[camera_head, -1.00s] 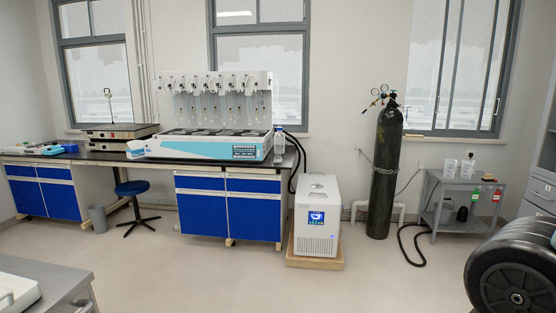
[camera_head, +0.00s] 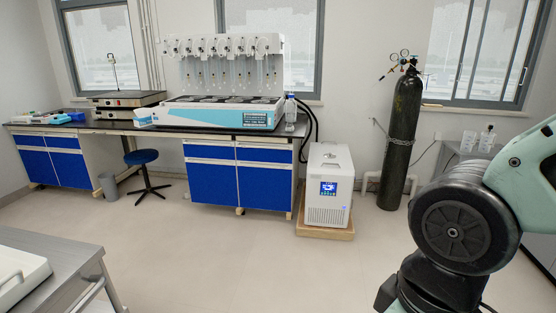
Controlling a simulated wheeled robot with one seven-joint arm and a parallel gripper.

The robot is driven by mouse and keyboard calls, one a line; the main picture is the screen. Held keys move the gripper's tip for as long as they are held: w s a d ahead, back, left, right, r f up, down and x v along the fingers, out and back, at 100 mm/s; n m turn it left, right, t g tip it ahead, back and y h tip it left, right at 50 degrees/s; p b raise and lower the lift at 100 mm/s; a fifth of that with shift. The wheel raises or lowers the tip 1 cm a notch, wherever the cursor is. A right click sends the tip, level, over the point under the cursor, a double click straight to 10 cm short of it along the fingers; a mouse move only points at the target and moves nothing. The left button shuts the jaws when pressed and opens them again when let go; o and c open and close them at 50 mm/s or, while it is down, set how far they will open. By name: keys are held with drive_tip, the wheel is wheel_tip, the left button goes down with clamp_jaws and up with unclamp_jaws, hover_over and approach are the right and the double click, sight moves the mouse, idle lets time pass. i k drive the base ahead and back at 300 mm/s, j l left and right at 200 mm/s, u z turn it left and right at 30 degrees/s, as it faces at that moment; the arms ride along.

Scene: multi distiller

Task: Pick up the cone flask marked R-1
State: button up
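I cannot make out a cone flask marked R-1; no label of that kind is readable from here. A small clear vessel (camera_head: 291,112) stands at the right end of the dark bench top, beside the white and blue multi distiller (camera_head: 215,115). Small clear vessels (camera_head: 478,140) also stand on the grey cart at the right; their shape and marks are too small to tell. My arm shows large at the lower right, in front of part of the cart. My gripper is not in view.
The bench (camera_head: 210,150) with blue drawers runs along the back wall. A white chiller (camera_head: 327,185), a dark gas cylinder (camera_head: 402,135) and a blue stool (camera_head: 143,160) stand on the floor. A grey table (camera_head: 75,262) is at the lower left. The middle floor is clear.

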sight(290, 126)
drive_tip(key=i, duration=3.9)
drive_tip(key=i+j+z, duration=0.1)
drive_tip(key=i+z, duration=0.15)
drive_tip(key=i, duration=0.45)
